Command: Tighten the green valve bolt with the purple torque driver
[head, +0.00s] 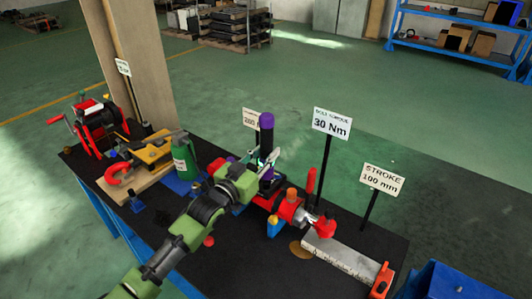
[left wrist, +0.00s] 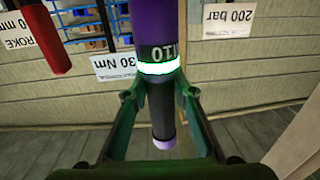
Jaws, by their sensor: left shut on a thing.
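The purple torque driver (head: 266,135) stands roughly upright in the head view, with a purple cap on top and a black grip below. My left gripper (head: 264,163) is shut on it; the arm comes in from the lower left. In the left wrist view, the driver (left wrist: 160,28) runs between the two fingers of my left gripper (left wrist: 159,96), with a glowing white-green ring near the fingertips. I cannot make out the green valve bolt. My right gripper is not in view.
A red valve-like part (head: 290,208), an upright red handle (head: 311,180) and a grey bar (head: 340,254) are right of the gripper. A green bottle (head: 184,160) and yellow tool (head: 151,151) are left. Sign posts, including the 30 Nm sign (head: 332,124), rise behind.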

